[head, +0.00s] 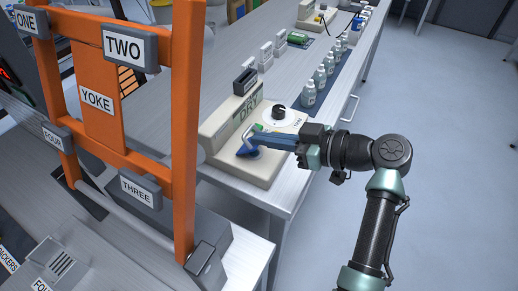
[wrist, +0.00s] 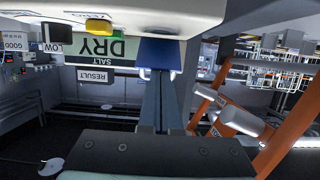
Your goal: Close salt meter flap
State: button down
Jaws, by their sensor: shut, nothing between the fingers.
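The salt meter (head: 262,172) is a beige bench unit with a DRY display and a black knob. Its small blue flap (head: 243,151) shows at the meter's front left, partly covered by my gripper (head: 262,140). In the wrist view, the picture is upside down and the flap (wrist: 160,53) is a blue panel just beyond my fingertips (wrist: 159,75), beside the SALT display (wrist: 95,47). The flap looks raised or tilted, but its exact angle is unclear. My gripper is shut and empty. Its tips are at the flap; I cannot tell whether they touch it.
An orange yoke frame (head: 184,130) with labelled blocks stands close on the left. Several bottles (head: 309,93) line the bench (head: 205,85) behind the meter. The floor (head: 440,110) to the right is clear.

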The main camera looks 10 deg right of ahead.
aim_at(274, 164)
jog(key=f+t+y+b, duration=0.1)
jog(key=b, duration=0.2)
jog(key=f+y+b, duration=0.1)
jog(key=b, duration=0.2)
jog(key=s+d+f+t+y+b, duration=0.1)
jog(key=f+b, duration=0.1)
jog(key=b, duration=0.2)
jog(key=shift+d+t+y, duration=0.1)
jog(key=shift+t+y, duration=0.2)
jog(key=shift+y, duration=0.1)
jog(key=b, duration=0.3)
jog(key=shift+s+d+f+b, duration=0.1)
jog(key=shift+d+f+b, duration=0.05)
jog(key=shift+f+b, duration=0.25)
jog(key=shift+f, duration=0.1)
